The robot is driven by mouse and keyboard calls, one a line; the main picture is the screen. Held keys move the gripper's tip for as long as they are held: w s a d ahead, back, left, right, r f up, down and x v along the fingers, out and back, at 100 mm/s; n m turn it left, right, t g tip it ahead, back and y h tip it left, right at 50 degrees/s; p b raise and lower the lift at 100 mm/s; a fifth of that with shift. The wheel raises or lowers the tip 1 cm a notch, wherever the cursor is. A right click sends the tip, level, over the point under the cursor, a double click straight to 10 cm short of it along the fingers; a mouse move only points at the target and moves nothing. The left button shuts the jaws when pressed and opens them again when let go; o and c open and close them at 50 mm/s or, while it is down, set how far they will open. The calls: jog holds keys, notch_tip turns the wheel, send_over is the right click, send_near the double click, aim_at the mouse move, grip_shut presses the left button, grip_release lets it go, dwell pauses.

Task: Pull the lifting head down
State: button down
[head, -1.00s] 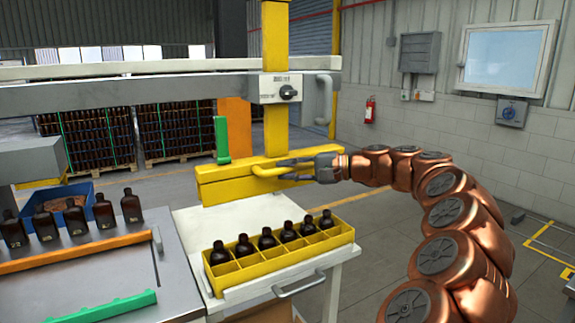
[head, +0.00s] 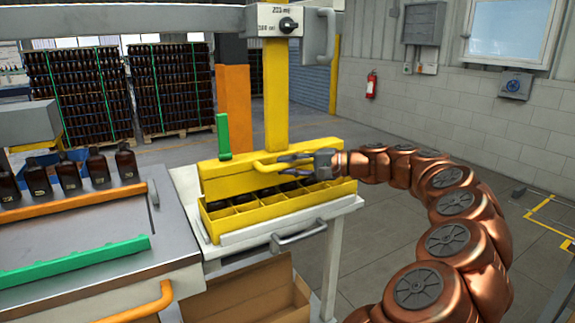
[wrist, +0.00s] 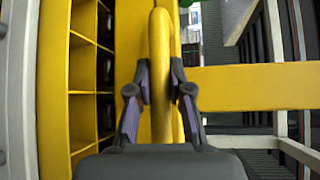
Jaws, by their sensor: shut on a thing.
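The yellow lifting head (head: 225,180) is a long bar under a yellow vertical post (head: 276,95). It sits low, right over the yellow crate (head: 225,226) on the small white table, and hides most of the bottles in it. My gripper (head: 293,165) is shut on the head's yellow handle (head: 267,169). In the wrist view, the two fingers (wrist: 160,88) are on either side of the handle loop (wrist: 160,45), with the crate (wrist: 82,60) to the left. Whether the head touches the bottle tops cannot be told.
A green lever (head: 222,135) stands at the head's left end. A grey crossbeam with a control box (head: 275,20) is above. At left, several amber bottles (head: 67,172) stand behind an orange rail (head: 70,205). Floor is free at right.

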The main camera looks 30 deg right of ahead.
jog(key=shift+f, duration=0.4)
jog(key=c, duration=1.4)
grip_release()
jog(key=o, duration=0.3)
jog(key=shift+r, duration=0.1)
jog(key=shift+o, duration=0.2)
jog(key=v, duration=1.2)
jog(key=shift+r, duration=0.1)
